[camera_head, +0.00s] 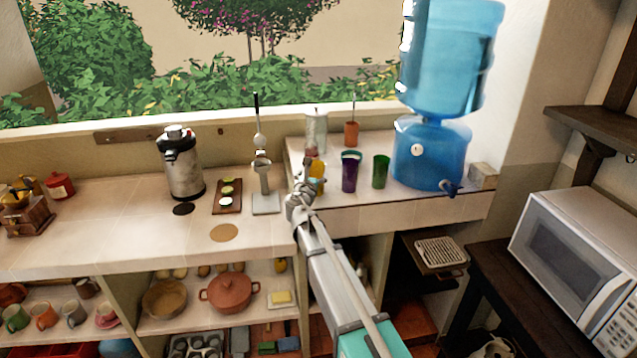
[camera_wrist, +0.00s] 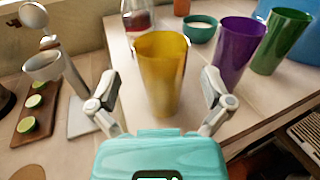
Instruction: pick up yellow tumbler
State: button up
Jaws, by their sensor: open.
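The yellow tumbler (camera_wrist: 160,72) stands upright on the raised tiled counter. In the wrist view it is straight ahead, between and just beyond the spread fingers. My gripper (camera_wrist: 163,92) is open and empty, with one finger to each side of the tumbler's line. In the head view the yellow tumbler (camera_head: 317,176) is partly hidden behind my gripper (camera_head: 301,194). I cannot tell whether the fingers touch it.
A purple tumbler (camera_wrist: 236,48) and a green tumbler (camera_wrist: 283,42) stand to the right. A teal bowl (camera_wrist: 199,27) and a glass bottle (camera_wrist: 139,16) are behind. A citrus press (camera_wrist: 62,75) stands left. A blue water dispenser (camera_head: 431,153) is farther right.

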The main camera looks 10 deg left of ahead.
aim_at(317, 162)
jog(key=shift+w, duration=0.2)
jog(key=shift+w+d+r, duration=0.1)
jog(key=shift+w+d, duration=0.05)
jog(key=shift+w, duration=1.15)
jog(key=shift+w+d, duration=0.15)
jog(key=shift+w, duration=1.1)
jog(key=c, duration=1.1)
jog(key=shift+r+p, duration=0.45)
jog(key=shift+p, duration=0.15)
jog(key=shift+s+d+r+p, duration=0.65)
jog(key=shift+s+r+p, duration=1.35)
jog(key=shift+s, duration=0.2)
jog(key=shift+s+d+r+p, duration=0.65)
jog(key=shift+s+r+p, duration=1.35)
jog(key=shift+s, duration=0.25)
jog(key=shift+s+d+r+p, duration=0.65)
jog(key=shift+s+r+p, duration=1.35)
jog(key=shift+s, duration=0.2)
